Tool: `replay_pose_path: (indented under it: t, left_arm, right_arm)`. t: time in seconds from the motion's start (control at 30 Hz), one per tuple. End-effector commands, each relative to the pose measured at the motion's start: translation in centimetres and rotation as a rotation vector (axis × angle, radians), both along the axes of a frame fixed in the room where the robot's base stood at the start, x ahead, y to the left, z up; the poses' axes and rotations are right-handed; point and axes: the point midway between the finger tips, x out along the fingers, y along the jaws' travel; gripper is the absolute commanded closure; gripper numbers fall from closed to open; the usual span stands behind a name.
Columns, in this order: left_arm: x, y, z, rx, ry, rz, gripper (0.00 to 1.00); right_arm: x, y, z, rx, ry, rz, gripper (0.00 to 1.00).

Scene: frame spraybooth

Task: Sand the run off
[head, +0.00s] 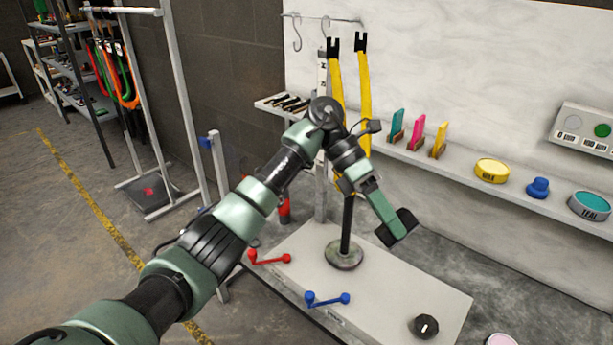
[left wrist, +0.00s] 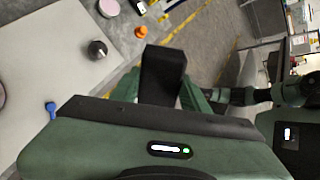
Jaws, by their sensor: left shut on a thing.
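My left gripper (head: 388,218) is shut on a dark block (head: 401,228), which I take for the sanding block. It holds the block in the air above the grey bench (head: 412,285), to the right of the stand. In the left wrist view the dark block (left wrist: 163,75) sticks out between the green fingers. A yellow fork-shaped frame part (head: 364,95) with black tips points upward on a black stand (head: 345,257) with a round base. My left arm partly hides the yellow part's lower end. I cannot make out a paint run on it. My right gripper is not in view.
A red lever (head: 268,258), a blue lever (head: 327,299) and a black knob (head: 426,326) are on the bench. The back shelf (head: 460,172) holds coloured cards, a yellow tin (head: 491,170), a blue item (head: 538,188) and a teal tin (head: 589,205). The bench's right half is mostly clear.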

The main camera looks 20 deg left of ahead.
Motion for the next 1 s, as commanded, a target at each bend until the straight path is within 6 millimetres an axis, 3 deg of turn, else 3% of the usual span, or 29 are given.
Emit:
replay_pose_path:
  t: [0.03, 0.27, 0.4, 0.5, 0.63, 0.73, 1.0]
  left_arm:
    - [0.4, 0.5, 1.1, -0.043, 0.007, 0.108, 0.87]
    - [3.4, 3.9, 3.9, -0.265, -0.011, 0.669, 0.87]
    - [5.3, 7.9, 4.3, -0.409, -0.083, 0.986, 0.87]
    - [6.2, 11.3, 3.4, -0.492, -0.148, 1.169, 0.87]
    - [6.4, 15.7, 1.5, -0.569, -0.238, 1.343, 0.87]
    - [6.2, 17.8, 0.3, -0.599, -0.288, 1.408, 0.87]
    - [7.1, 18.6, -0.8, -0.620, -0.321, 1.445, 0.87]
  right_arm:
    - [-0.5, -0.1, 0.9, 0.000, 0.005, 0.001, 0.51]
    - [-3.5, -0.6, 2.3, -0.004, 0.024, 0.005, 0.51]
    - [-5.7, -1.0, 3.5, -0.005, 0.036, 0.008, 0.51]
    - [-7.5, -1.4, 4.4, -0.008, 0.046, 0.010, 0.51]
    - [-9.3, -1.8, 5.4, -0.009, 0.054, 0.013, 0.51]
    - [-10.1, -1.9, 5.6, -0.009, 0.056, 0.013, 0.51]
    - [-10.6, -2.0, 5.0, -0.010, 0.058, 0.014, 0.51]
